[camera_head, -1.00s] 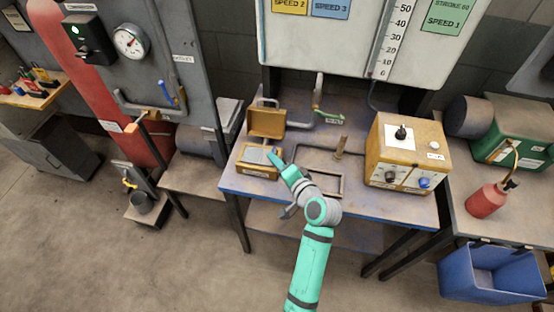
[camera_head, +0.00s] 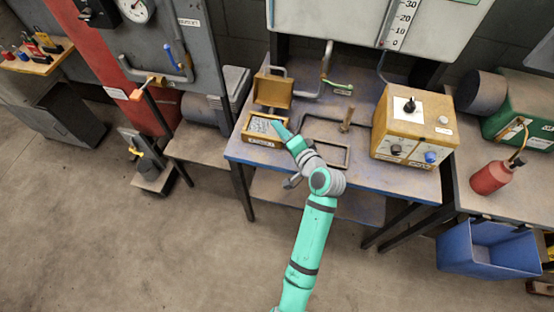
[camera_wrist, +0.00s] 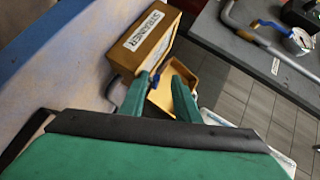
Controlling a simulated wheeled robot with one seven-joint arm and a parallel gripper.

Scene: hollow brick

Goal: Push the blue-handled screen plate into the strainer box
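The yellow strainer box (camera_head: 264,142) sits at the left end of the blue workbench, its lid (camera_head: 272,92) raised behind it. A grey plate-like surface (camera_head: 262,127) shows in its opening. In the wrist view the box (camera_wrist: 158,48) bears a STRAINER label. A small blue piece (camera_wrist: 155,80), apparently the plate's handle, shows between my fingers near the left fingertip. My gripper (camera_wrist: 161,78) has its fingers apart at the box; in the head view it (camera_head: 282,130) is at the box's right edge. I cannot tell whether a finger touches the blue piece or how deep the plate sits.
A dark rectangular frame (camera_head: 345,158) and a short upright post (camera_head: 346,118) are right of the box. A yellow control box (camera_head: 412,148) stands farther right. A pipe with a green lever (camera_head: 338,85) is behind. The floor in front is clear.

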